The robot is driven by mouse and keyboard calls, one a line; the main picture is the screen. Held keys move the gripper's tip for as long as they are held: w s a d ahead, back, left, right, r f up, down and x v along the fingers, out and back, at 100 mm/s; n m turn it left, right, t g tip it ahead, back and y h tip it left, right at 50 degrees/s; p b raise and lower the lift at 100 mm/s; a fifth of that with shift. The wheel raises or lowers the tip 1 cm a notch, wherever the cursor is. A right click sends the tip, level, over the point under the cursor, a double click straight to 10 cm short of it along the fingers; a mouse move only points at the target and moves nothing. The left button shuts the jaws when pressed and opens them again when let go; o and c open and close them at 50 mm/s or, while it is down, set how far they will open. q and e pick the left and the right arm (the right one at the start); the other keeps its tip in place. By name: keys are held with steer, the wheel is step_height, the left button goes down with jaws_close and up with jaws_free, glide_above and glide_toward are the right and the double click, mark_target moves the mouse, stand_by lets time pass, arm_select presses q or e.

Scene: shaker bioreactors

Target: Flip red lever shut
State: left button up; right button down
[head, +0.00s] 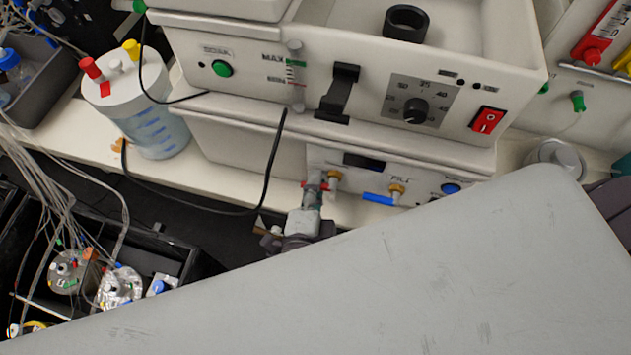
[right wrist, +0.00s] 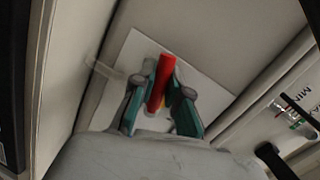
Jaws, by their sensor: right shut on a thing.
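The red lever (head: 316,187) sits on a brass valve at the front of the lower white unit, left of the blue lever (head: 379,199). My right gripper (head: 311,192) is at the red lever in the head view. In the right wrist view the red lever (right wrist: 157,85) stands between the two teal-and-grey fingers (right wrist: 160,88), and they are shut on it. The fingers hide part of the valve. My left gripper is not seen.
The white unit (head: 230,125) has a green button, a black knob and a red switch (head: 487,120). A bottle (head: 148,118) with red and yellow caps stands to the left. A black cable (head: 268,172) hangs near my right gripper. A large grey surface covers the lower right.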

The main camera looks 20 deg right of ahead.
steer(key=shift+m+b, duration=0.55)
steer(key=shift+m, duration=0.15)
steer(key=shift+r+m+t+y, duration=0.15)
steer(key=shift+m+t+y, duration=0.15)
steer(key=shift+r+m, duration=0.25)
steer(key=shift+m, duration=0.05)
steer(key=c, duration=1.2)
jaws_free()
steer(key=shift+o, duration=0.2)
